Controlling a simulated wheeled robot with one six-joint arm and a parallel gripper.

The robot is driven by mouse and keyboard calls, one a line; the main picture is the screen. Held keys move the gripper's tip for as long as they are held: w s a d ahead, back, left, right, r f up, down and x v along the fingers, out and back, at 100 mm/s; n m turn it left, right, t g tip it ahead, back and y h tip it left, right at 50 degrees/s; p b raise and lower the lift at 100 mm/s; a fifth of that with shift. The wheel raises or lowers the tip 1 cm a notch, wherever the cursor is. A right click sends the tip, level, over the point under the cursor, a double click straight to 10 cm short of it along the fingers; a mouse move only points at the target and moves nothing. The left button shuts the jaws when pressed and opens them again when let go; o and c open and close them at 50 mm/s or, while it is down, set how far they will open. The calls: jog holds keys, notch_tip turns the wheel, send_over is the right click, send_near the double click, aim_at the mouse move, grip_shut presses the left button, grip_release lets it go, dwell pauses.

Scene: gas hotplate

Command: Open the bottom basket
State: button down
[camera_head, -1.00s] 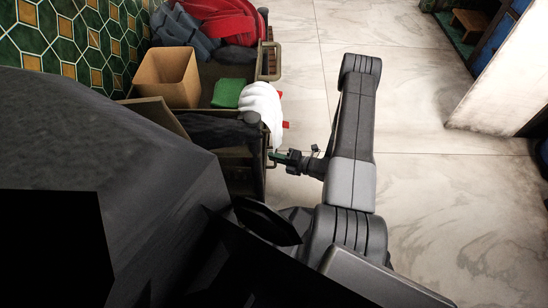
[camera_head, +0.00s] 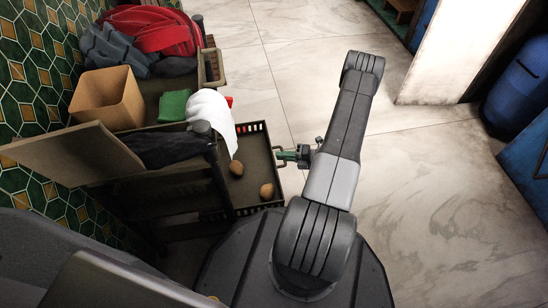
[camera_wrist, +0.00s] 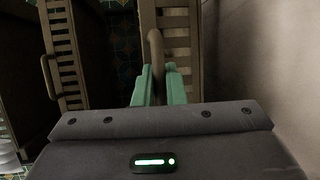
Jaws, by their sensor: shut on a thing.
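The bottom basket (camera_head: 256,192) is a dark, slatted basket that stands out from the rack toward the right. Two brown potatoes lie in it, one near the middle (camera_head: 236,168) and one near the front (camera_head: 266,191). My gripper (camera_head: 287,154) is at the basket's front side. In the wrist view, the green fingers of my gripper (camera_wrist: 158,78) are shut on the basket's handle (camera_wrist: 156,50), with the slatted front (camera_wrist: 178,32) just behind it. The back of the basket is hidden under the upper part of the rack.
The rack top holds a cardboard box (camera_head: 106,97), a green cloth (camera_head: 174,105), a white cloth (camera_head: 211,112) and a red bag (camera_head: 160,30). Another slatted basket with a handle (camera_wrist: 49,76) is at the left in the wrist view. Marble floor (camera_head: 430,170) is clear on the right.

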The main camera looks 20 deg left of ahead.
jog(key=shift+w+d, duration=0.2)
jog(key=shift+d, duration=0.05)
jog(key=c, duration=1.5)
grip_release()
jog(key=w+d+r+p, duration=0.1)
jog(key=d+r+p, duration=0.1)
jog(key=d, duration=1.1)
jog(key=shift+w+d+r+p, duration=0.2)
jog(key=shift+d+p, duration=0.05)
jog(key=shift+p, duration=0.55)
jog(key=a+b, duration=0.1)
jog(key=a, duration=0.3)
jog(key=s+a+f+b, duration=0.1)
jog(key=a, duration=0.4)
jog(key=a+f+b, duration=0.1)
jog(key=a, duration=0.3)
jog(key=shift+s+a+f+b, duration=0.2)
jog(key=shift+s+a+b, duration=0.1)
jog(key=shift+a, duration=0.1)
